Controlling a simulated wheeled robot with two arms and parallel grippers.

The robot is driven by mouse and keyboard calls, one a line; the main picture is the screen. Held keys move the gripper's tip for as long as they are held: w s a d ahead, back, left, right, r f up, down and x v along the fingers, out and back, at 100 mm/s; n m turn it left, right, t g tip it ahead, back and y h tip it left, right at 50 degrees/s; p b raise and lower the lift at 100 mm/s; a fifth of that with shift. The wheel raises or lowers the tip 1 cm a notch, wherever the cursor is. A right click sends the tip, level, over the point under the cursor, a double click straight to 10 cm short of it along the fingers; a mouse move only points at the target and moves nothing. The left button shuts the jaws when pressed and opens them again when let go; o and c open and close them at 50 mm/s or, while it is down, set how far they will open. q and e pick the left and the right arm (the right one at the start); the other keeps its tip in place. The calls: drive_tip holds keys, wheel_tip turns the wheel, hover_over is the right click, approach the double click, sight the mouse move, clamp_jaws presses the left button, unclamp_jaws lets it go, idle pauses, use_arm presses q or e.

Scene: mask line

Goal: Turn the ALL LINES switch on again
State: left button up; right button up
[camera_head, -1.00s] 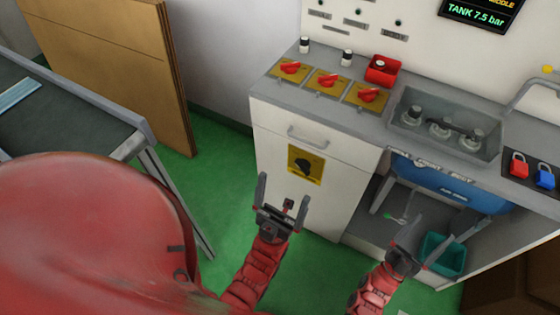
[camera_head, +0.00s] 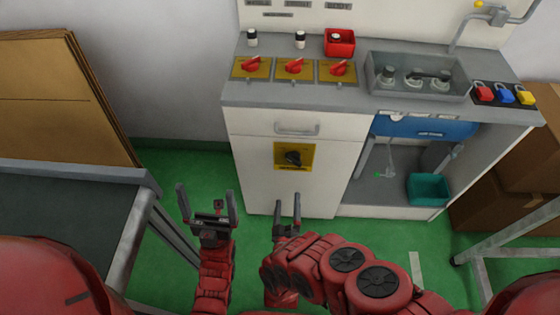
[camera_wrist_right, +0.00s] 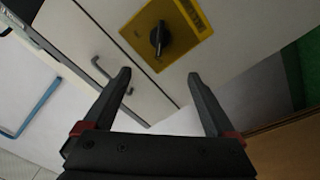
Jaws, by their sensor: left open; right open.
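A black rotary knob (camera_head: 293,158) sits on a yellow plate on the white cabinet front, below the drawer handle. Its lettering is too small to read, so I cannot confirm it is the ALL LINES switch. In the right wrist view the knob (camera_wrist_right: 158,38) stands beyond the fingertips, its grip roughly upright in the picture. My right gripper (camera_head: 288,200) is open and empty, below the plate in the head view and apart from the knob. My left gripper (camera_head: 206,190) is open and empty, further left over the green floor.
Three red rotary switches (camera_head: 295,67) on yellow plates line the grey worktop, near a red box (camera_head: 339,43). A grey tray (camera_head: 420,89) holds valves. Padlocks (camera_head: 504,95) lie right. A teal bin (camera_head: 428,188) stands in the open bay. A dark table (camera_head: 70,215) is at left.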

sight(291, 161)
drive_tip(key=w+b, duration=0.3)
drive_tip(key=w, duration=1.4)
drive_tip(key=shift+d, duration=0.15)
drive_tip(key=c, duration=1.4)
drive_tip(key=shift+o, duration=0.2)
